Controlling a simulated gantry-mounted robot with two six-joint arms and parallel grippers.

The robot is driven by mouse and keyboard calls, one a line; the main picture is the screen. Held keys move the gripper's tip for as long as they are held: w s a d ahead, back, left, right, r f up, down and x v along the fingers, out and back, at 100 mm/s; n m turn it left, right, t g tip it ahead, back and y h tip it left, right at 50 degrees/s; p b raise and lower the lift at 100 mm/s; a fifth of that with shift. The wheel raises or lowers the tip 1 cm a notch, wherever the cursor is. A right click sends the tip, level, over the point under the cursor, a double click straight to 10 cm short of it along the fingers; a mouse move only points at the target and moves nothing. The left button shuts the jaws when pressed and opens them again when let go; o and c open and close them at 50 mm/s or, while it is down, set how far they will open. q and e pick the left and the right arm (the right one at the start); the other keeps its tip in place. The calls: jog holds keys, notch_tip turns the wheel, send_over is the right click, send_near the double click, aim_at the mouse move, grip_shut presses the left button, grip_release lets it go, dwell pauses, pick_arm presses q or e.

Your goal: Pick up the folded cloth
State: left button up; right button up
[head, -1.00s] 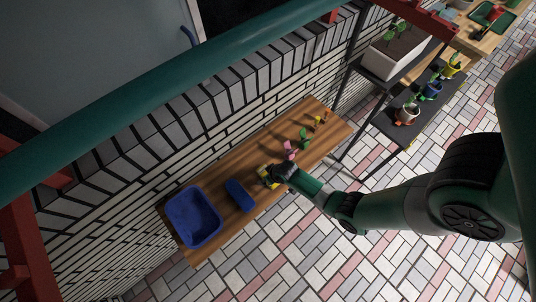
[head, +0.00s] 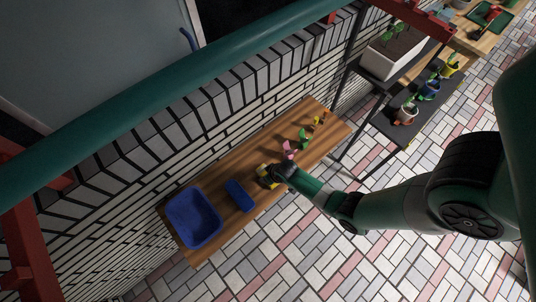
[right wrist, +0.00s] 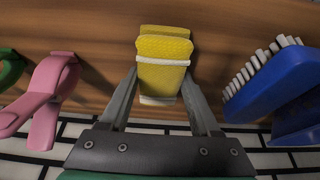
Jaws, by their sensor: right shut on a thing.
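The folded cloth (right wrist: 164,50) is yellow with a pale underside edge. In the right wrist view it sits between the two fingers of my right gripper (right wrist: 160,80), which is shut on it. In the head view the yellow cloth (head: 263,170) shows at the tip of my right gripper (head: 271,175), over the wooden bench; the gripper hides part of it. I cannot tell whether the cloth touches the bench top. My left gripper is not in view.
On the wooden bench (head: 222,173), a blue brush (head: 240,195) and a blue tub (head: 193,218) lie left of the cloth. A pink clamp (head: 289,149), a green clamp (head: 304,138) and smaller yellow items lie right. A brick wall runs behind; potted plants stand on a dark shelf.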

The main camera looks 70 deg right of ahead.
jog(key=p+v, duration=0.3)
jog(key=v, duration=0.1)
jog(key=shift+w+d+r, duration=0.25)
jog(key=shift+w+r, duration=0.05)
jog(key=s+r+p, duration=0.1)
jog(key=s+a+r+p, duration=0.1)
jog(key=r+p, duration=0.1)
jog(key=s+r+p, duration=0.1)
jog(key=r+p, duration=0.1)
jog(key=shift+s+a, duration=0.25)
jog(key=shift+s, duration=0.1)
jog(key=s+a+r+p, duration=0.1)
jog(key=s+a+r, duration=0.2)
jog(key=s, duration=0.5)
jog(key=shift+s, duration=0.35)
jog(key=shift+a, duration=0.15)
